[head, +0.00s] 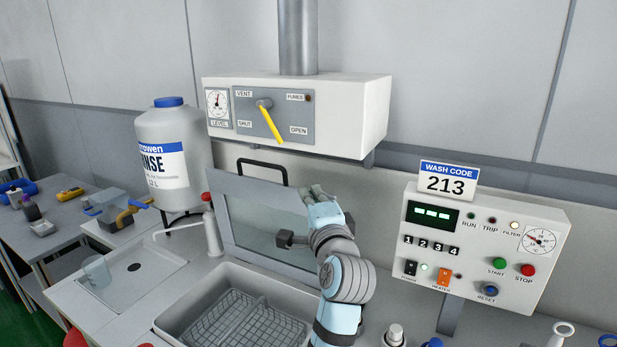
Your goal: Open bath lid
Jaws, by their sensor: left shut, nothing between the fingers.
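The bath lid (250,215) is a grey-framed panel with a pale middle, standing raised and tilted behind the bath. Its black bar handle (262,164) is at the top edge. The bath (190,318) below is uncovered, and a wire basket (240,322) shows inside it. My left gripper (318,192) is shut and empty, in front of the lid's right side in the picture and lower than the handle. Whether it touches the lid I cannot tell. My arm hides the lid's lower right part. My right gripper is out of view.
A control box (487,245) stands at the right under a sign reading 213 (446,184). A vent box (345,115) with a yellow lever (271,124) hangs above. A white rinse drum (170,150) and a red-tipped tap (211,225) stand left of the lid.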

